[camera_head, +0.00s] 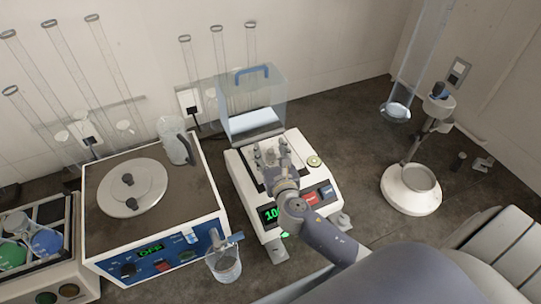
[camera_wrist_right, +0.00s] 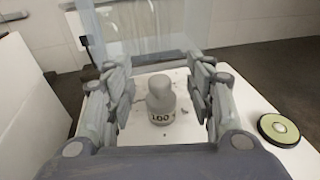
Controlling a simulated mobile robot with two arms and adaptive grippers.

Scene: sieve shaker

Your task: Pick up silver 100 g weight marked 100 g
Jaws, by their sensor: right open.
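The silver 100 g weight (camera_wrist_right: 160,100) stands upright on the pan of the white balance, with "100" readable on its side in the right wrist view. My right gripper (camera_wrist_right: 160,92) is open, with one finger on each side of the weight and a visible gap to both. In the head view my right gripper (camera_head: 270,152) is over the balance (camera_head: 248,215) and hides most of the weight. The green display of the balance is partly covered by my arm. My left gripper is not in view.
A clear draft shield with a blue handle (camera_head: 252,72) stands behind the balance. A round level (camera_head: 314,161) sits at its right corner. A blue-fronted machine (camera_head: 150,252) and a glass beaker (camera_head: 225,266) are to the left. A white stand (camera_head: 410,198) is to the right.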

